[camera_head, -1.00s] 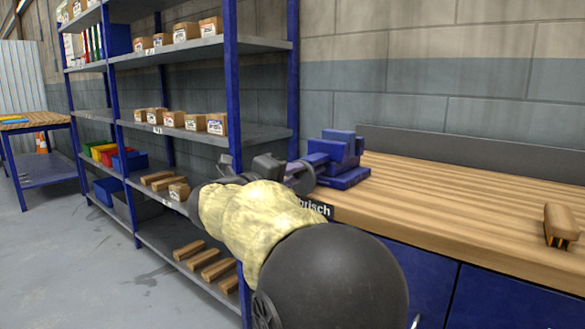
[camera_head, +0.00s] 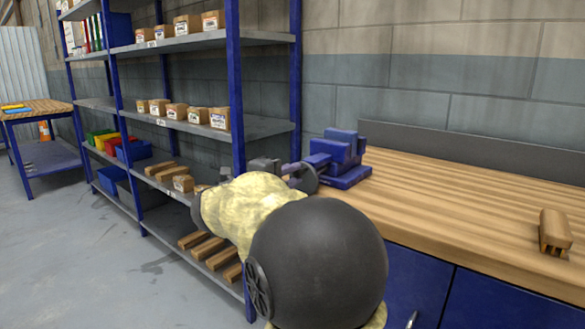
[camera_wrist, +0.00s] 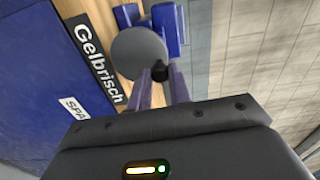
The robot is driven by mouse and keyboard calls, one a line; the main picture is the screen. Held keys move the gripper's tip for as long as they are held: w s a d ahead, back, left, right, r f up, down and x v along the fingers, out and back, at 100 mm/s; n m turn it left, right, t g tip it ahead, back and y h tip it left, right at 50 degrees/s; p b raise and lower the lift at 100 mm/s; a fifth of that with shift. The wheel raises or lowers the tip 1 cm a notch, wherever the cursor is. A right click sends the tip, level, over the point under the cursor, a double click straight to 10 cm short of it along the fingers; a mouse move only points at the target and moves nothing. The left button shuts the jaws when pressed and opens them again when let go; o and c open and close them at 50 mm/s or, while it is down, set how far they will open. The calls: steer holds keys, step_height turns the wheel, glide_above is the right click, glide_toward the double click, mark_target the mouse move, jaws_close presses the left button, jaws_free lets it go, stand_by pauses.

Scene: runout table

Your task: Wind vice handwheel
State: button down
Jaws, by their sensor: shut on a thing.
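The blue vice (camera_head: 342,152) stands at the left end of the wooden workbench, and it also shows at the top of the wrist view (camera_wrist: 168,28). Its round grey handwheel (camera_wrist: 138,50) faces my gripper; in the head view the wheel (camera_head: 305,178) is partly hidden behind my arm. A black knob (camera_wrist: 160,72) sits at the wheel's edge. My gripper (camera_wrist: 161,80) is shut on this knob, one finger on each side. In the head view the fingers are small and hard to make out.
The wooden workbench (camera_head: 450,205) runs right, with a brown brush-like object (camera_head: 555,230) on it. A blue-framed shelf (camera_head: 237,90) with boxes and bins stands close left of the vice. Open floor (camera_head: 75,250) lies farther left.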

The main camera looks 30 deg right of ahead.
steer(key=c, duration=1.4)
jaws_free()
steer(key=shift+w, duration=0.1)
steer(key=v, duration=0.7)
steer(key=shift+b, duration=0.35)
